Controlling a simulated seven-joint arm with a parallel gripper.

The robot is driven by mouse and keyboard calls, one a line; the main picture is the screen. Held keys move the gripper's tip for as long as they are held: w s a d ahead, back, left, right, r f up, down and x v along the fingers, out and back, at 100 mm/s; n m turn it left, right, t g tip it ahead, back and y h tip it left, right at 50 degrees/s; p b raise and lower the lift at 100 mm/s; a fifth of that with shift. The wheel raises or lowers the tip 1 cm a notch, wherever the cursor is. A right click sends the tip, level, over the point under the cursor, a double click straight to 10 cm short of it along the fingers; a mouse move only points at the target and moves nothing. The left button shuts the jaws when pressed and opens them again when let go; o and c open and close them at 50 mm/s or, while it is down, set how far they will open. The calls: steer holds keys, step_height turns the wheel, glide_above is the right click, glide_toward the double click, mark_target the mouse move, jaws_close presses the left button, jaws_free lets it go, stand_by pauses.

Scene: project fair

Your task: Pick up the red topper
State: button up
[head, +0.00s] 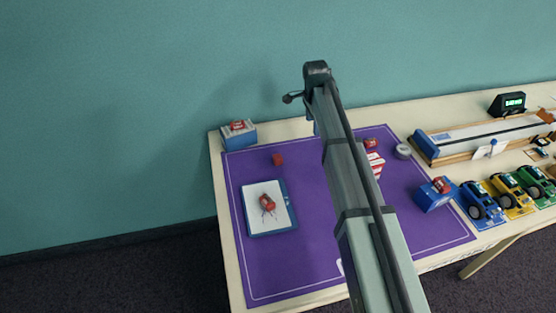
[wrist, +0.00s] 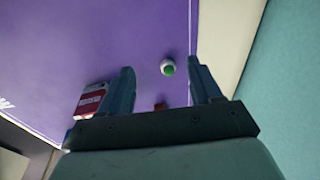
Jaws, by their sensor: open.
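Several small red pieces could be the red topper; I cannot tell which. In the head view, a red block (head: 278,159) lies on the purple mat (head: 310,255). Another red piece (head: 370,142) lies just right of my arm. Red pieces also sit on the blue-and-white box (head: 238,126) at the back left and on the blue box (head: 441,185) at the right. In the wrist view, my gripper (wrist: 164,82) is open and empty above the mat. A red piece (wrist: 161,106) shows between its fingers, partly hidden by the gripper base. The head view hides my fingers.
A red-and-white box (head: 375,164) stands right of my arm, near a round grey-white object (head: 403,151). A blue-framed picture of a red bug (head: 268,206) lies at left. Toy cars (head: 482,204) and a wooden track (head: 485,137) fill the right. The front left mat is clear.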

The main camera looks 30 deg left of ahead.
steer(key=r+g, duration=0.1)
steer(key=g, duration=0.1)
glide_above(278, 156)
steer(key=shift+n, duration=0.4)
step_height(278, 156, down, 13)
steer(key=shift+f, duration=0.15)
steer(key=c, duration=1)
steer(key=shift+c, duration=0.2)
